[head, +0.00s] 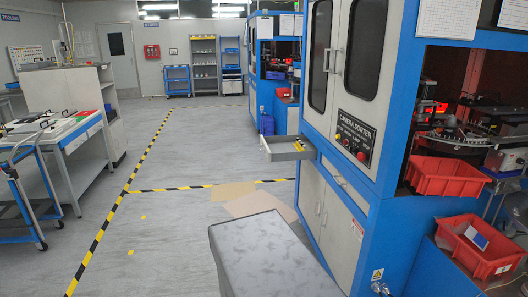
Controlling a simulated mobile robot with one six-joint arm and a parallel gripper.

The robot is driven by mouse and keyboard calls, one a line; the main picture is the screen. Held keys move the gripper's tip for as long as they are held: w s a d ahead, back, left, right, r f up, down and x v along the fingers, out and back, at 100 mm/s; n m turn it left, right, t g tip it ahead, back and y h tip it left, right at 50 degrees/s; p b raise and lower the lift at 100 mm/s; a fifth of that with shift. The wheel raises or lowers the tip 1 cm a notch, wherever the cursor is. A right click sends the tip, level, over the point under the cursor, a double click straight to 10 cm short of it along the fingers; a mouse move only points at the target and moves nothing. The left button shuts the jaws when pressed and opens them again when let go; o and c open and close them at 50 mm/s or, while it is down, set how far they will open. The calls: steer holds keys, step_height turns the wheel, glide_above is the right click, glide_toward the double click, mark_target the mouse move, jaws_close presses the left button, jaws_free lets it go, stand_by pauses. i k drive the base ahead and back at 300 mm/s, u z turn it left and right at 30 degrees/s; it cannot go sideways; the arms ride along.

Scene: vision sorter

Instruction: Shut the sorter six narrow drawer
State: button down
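A narrow grey drawer (283,153) sticks out, open, from the left side of the blue and white sorter (352,182) in the head view. Small yellow items seem to lie at its inner end; they are too small to identify. The sorter's front has a "Camera Sorter" panel (354,139) with red buttons. I see no number that marks it as sorter six. My gripper is not in view, and nothing is seen touching the drawer.
Red bins (445,177) sit at the sorter's right. Another blue machine (262,75) stands behind. A workbench (60,132) and blue cart (24,212) stand left. Brown sheets (232,191) lie on the floor. The floor between yellow-black lines (128,192) and the machines is largely open.

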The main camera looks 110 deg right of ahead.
mark_target(276, 148)
steer(key=z, duration=1.25)
steer(key=i, duration=0.15)
steer(key=u, duration=0.5)
steer(key=k, duration=0.2)
steer(key=z, duration=2.75)
steer(key=i, duration=0.2)
steer(key=z, duration=0.25)
